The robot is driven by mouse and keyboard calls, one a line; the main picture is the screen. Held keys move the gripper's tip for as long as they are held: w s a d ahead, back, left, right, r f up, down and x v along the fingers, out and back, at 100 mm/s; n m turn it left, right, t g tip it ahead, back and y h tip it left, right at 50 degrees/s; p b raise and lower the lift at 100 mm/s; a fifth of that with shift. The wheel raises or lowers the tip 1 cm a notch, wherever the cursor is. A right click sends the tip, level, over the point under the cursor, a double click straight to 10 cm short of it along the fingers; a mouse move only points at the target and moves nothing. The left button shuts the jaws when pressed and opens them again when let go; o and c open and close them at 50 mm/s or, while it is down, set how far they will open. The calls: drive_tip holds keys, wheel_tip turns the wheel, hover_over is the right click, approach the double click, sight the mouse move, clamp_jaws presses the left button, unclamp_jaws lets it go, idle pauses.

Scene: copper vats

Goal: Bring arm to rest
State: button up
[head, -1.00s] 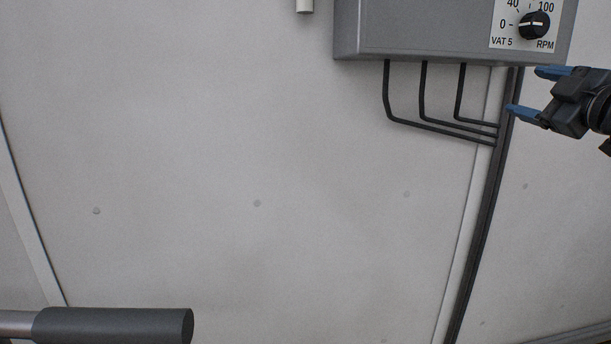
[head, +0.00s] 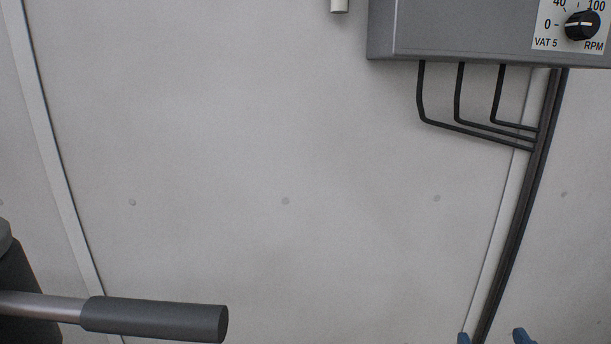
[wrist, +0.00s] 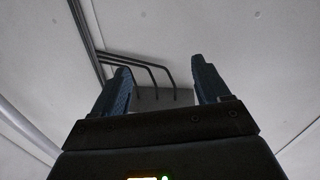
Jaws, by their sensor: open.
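My gripper (head: 492,338) shows only as two blue fingertips at the bottom right edge of the head view. The fingers are apart with nothing between them. In the wrist view my gripper (wrist: 160,78) is open and empty, its blue fingers pointing toward the wall and the underside of the control box (wrist: 160,98). In the head view the gripper is well below the grey control box (head: 460,35), in front of the wall near the cable run, and apart from the box. The rest of the arm is out of the head view.
The control box carries a black knob (head: 582,25) on a VAT 5 RPM dial. Black cables (head: 460,95) bend into a dark vertical trunking (head: 530,190). A handle with a dark grey grip (head: 155,318) juts in at lower left. The pale wall (head: 270,130) between is clear.

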drive_tip(key=s+a+f+m+g, duration=0.1)
drive_tip(key=s+a+f, duration=0.2)
drive_tip(key=s, duration=0.7)
drive_tip(key=s+a+f+m+g, duration=0.1)
drive_tip(key=s+a+f, duration=0.15)
drive_tip(key=s, duration=0.75)
drive_tip(key=s+r+n+g+y, duration=0.1)
drive_tip(key=s+r, duration=0.2)
drive_tip(key=s, duration=1.1)
drive_tip(key=shift+r+n+y+p, duration=0.25)
drive_tip(key=shift+n+y+p, duration=0.05)
drive_tip(key=shift+y+p, duration=0.1)
